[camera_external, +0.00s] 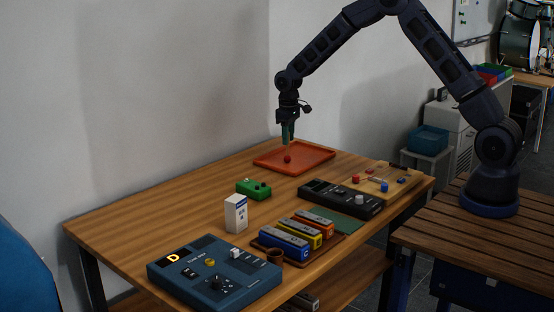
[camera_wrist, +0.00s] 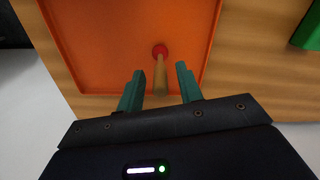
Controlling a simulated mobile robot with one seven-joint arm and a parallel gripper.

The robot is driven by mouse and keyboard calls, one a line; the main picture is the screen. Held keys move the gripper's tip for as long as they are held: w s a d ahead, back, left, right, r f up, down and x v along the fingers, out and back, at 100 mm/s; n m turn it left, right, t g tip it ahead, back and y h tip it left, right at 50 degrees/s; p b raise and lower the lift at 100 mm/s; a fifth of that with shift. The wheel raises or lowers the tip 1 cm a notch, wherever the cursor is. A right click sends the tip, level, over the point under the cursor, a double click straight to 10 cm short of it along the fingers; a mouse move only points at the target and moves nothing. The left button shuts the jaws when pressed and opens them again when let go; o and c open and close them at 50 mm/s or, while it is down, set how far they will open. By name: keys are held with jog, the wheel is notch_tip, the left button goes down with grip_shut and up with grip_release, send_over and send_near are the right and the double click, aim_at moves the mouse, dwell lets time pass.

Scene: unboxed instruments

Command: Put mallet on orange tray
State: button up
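The mallet has a round red head (camera_wrist: 160,50) and a thin wooden handle (camera_wrist: 160,76). In the wrist view its head is over the orange tray (camera_wrist: 100,30), and its handle runs back between my fingers. In the external view the red head (camera_external: 287,159) shows on the orange tray (camera_external: 312,160), with the handle hard to make out. My gripper (camera_external: 287,143) points down above the tray. In the wrist view my gripper (camera_wrist: 159,72) has its green fingers apart, with a gap on both sides of the handle.
A green pedal (camera_external: 254,189), a white box (camera_external: 236,213), a black device (camera_external: 341,199), a wooden board (camera_external: 384,180), several coloured harmonicas (camera_external: 300,231) and a blue console (camera_external: 215,275) occupy the table. Bare tabletop (camera_external: 170,205) lies at the left, beside the wall.

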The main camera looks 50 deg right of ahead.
notch_tip(320, 180, up, 12)
jog(key=s+d+r+t, duration=0.1)
jog(key=s+d+r, duration=0.1)
jog(key=s+r, duration=0.95)
jog(key=s+d+r+m+t, duration=0.1)
jog(key=s+r, duration=0.3)
jog(key=s, duration=0.3)
jog(key=s+d+r, duration=0.2)
jog(key=s+r, duration=0.3)
jog(key=s, duration=0.2)
jog(key=s+d+f+m+t, duration=0.1)
jog(key=s+d+m+t, duration=0.1)
jog(key=s, duration=2.4)
jog(key=shift+s+d+f+t, duration=0.2)
jog(key=shift+d+t, duration=0.1)
jog(key=shift+d, duration=0.05)
